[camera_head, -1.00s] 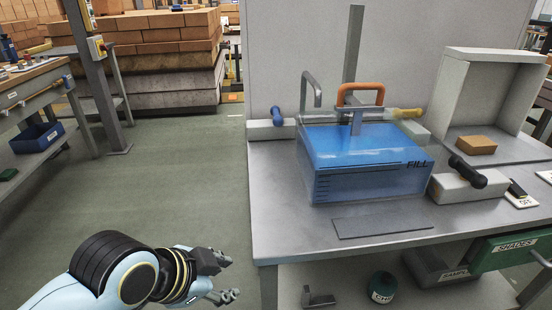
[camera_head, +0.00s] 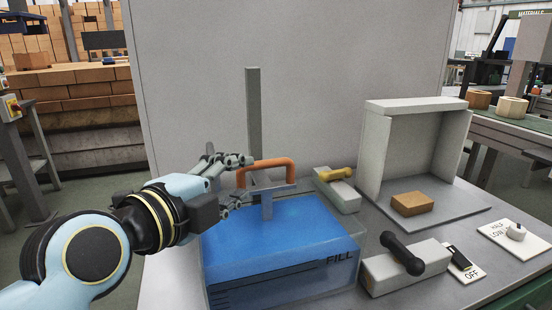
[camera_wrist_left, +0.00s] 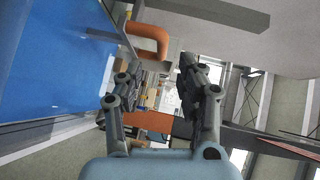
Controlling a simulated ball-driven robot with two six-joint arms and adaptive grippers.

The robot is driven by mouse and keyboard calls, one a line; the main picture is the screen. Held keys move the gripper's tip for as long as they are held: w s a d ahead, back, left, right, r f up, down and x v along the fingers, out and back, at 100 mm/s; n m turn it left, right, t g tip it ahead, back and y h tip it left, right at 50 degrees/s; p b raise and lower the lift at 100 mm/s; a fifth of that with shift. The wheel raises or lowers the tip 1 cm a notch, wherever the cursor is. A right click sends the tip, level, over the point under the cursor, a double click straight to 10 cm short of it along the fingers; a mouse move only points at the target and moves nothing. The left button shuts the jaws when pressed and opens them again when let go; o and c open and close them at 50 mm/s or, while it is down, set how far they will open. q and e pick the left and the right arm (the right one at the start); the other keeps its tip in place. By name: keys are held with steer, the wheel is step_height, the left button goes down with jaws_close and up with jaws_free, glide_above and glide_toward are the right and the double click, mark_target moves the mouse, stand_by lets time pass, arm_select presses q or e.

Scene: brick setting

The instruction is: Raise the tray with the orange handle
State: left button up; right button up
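The orange handle (camera_head: 266,166) is an upturned loop on a grey bracket above a clear tank of blue liquid (camera_head: 279,246) marked FILL. The tray itself is not clearly visible, perhaps under the liquid. My left gripper (camera_head: 246,180) is at the left end of the handle, its two fingers apart and pointing right. In the left wrist view the open fingers (camera_wrist_left: 158,88) have nothing between them, and the handle (camera_wrist_left: 150,40) shows just beyond the left finger. I cannot tell whether a finger touches it. My right gripper is out of view.
A grey post (camera_head: 254,120) stands behind the tank. Switches (camera_head: 462,257) sit at the right.

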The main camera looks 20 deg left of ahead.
mark_target(261, 167)
arm_select(q)
steer(key=shift+w+d+r, duration=0.15)
steer(key=shift+w+d, duration=0.1)
steer(key=shift+w, duration=0.1)
steer(key=x, duration=0.5)
steer(key=shift+w, duration=0.15)
steer(key=shift+x, duration=1.15)
steer(key=shift+w+f, duration=0.2)
steer(key=shift+w, duration=0.05)
steer(key=shift+s, duration=0.1)
steer(key=shift+c, duration=0.3)
jaws_close()
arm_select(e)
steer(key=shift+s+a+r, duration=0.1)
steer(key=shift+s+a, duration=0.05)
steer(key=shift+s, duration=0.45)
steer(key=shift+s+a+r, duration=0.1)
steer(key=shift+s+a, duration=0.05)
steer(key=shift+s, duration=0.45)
